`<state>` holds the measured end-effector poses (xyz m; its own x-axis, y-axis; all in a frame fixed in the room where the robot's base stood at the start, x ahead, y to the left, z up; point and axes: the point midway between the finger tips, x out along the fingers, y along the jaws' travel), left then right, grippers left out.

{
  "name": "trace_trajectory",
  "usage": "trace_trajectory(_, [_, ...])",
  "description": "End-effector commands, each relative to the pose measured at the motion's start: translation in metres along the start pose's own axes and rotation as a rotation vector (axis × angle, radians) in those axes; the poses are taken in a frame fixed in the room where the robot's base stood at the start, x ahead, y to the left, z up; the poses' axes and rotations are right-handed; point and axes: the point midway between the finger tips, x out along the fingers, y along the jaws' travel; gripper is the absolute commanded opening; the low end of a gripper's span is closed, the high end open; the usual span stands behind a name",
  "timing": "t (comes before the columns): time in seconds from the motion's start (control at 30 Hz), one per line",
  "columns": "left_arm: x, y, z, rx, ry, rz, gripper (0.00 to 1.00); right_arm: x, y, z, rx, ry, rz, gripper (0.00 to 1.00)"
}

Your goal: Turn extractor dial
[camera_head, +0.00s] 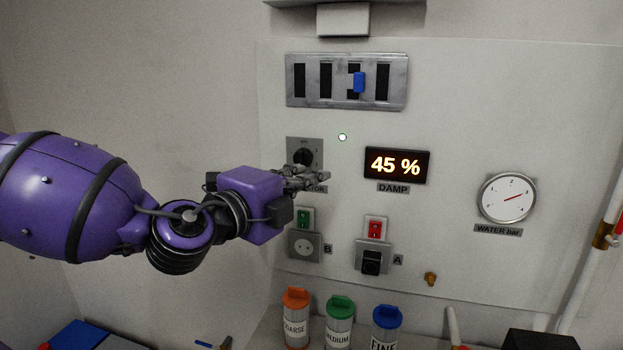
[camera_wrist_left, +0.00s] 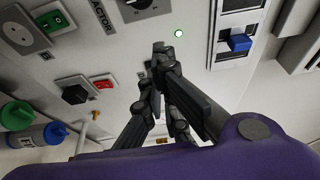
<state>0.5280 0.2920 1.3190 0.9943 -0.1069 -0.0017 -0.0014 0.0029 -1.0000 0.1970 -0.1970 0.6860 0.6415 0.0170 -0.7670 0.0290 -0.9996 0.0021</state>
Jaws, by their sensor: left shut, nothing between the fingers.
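The extractor dial (camera_head: 303,156) is a black knob on a grey square plate on the white wall panel. Its label is partly hidden behind my left gripper, with only the end of the word showing. My left gripper (camera_head: 324,179) is shut and empty, just below and right of the dial in the head view. In the left wrist view the fingertips (camera_wrist_left: 165,54) are together, apart from the dial (camera_wrist_left: 138,4), which is cut by the top edge. My right gripper is in neither view.
A slotted plate with a blue slider (camera_head: 359,83) is above. A 45 % display (camera_head: 398,165) and water gauge (camera_head: 507,198) are to the right. Green (camera_head: 304,218) and red (camera_head: 375,229) switches sit below. Three capped jars, one orange-capped (camera_head: 296,318), stand lower down.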

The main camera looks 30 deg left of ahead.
Motion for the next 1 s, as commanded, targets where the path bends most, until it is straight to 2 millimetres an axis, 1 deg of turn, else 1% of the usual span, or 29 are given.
trace_trajectory(0.03, [0.007, 0.01, 0.0, 0.004, 0.0, 0.01, 0.0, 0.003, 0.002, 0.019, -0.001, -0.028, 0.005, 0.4])
trace_trajectory(0.07, [0.009, 0.011, 0.0, 0.003, -0.001, 0.01, 0.0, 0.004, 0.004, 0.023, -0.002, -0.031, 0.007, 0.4])
trace_trajectory(0.13, [0.012, 0.009, 0.001, 0.003, -0.003, 0.006, 0.0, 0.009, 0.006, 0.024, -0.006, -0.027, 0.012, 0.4])
trace_trajectory(0.2, [0.015, 0.007, 0.002, 0.002, -0.006, 0.001, 0.0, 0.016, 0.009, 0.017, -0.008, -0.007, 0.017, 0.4])
trace_trajectory(0.3, [0.037, 0.011, 0.003, -0.003, -0.007, 0.004, 0.0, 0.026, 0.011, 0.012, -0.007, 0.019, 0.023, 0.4])
trace_trajectory(0.37, [0.046, 0.011, 0.003, -0.003, -0.008, 0.006, 0.0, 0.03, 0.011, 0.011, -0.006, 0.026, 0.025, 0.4])
trace_trajectory(0.5, [0.064, 0.006, 0.003, -0.001, -0.007, 0.001, 0.0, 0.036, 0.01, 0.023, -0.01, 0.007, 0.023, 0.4])
trace_trajectory(0.73, [0.088, 0.004, 0.003, 0.0, -0.007, 0.0, 0.0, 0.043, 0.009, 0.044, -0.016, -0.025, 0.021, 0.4])
trace_trajectory(0.77, [0.089, 0.002, 0.004, -0.002, -0.007, -0.002, 0.0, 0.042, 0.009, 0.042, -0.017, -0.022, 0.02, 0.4])
trace_trajectory(0.8, [0.085, -0.004, 0.01, -0.004, -0.009, -0.006, 0.0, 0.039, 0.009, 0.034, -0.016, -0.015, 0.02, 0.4])
trace_trajectory(0.83, [0.083, -0.006, 0.013, -0.003, -0.009, -0.009, 0.0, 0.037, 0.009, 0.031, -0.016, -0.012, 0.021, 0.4])
trace_trajectory(1.0, [0.077, -0.007, 0.028, -0.001, -0.008, -0.012, 0.0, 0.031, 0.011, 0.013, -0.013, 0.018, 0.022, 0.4])
